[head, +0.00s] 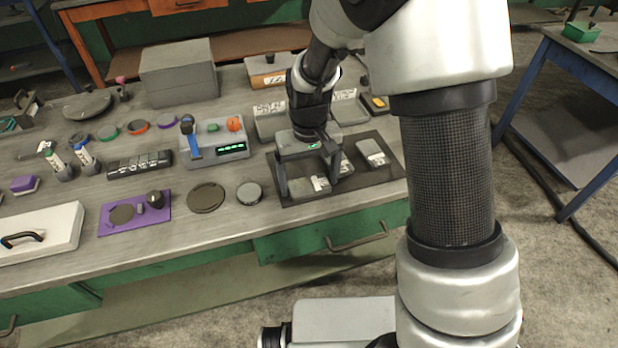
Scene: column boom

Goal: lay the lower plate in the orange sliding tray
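My gripper (309,188) points down over a dark mat (376,178) on the bench, its two fingers wide apart. A flat grey plate (307,198) with a white label lies low between the fingers. I cannot make out contact with either finger. Another grey labelled piece (346,166) shows partly behind the right finger, and a third (373,152) lies at the mat's right. I cannot tell from here which piece is the lower plate. A grey-topped box with an orange-brown lower part (268,79) stands at the back; whether it is the orange sliding tray is unclear.
A grey device with a green display (226,153) stands left of the mat. Round discs (206,197), a purple base (108,225) and a white lidded case (50,236) lie further left. A large grey box (178,72) stands behind.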

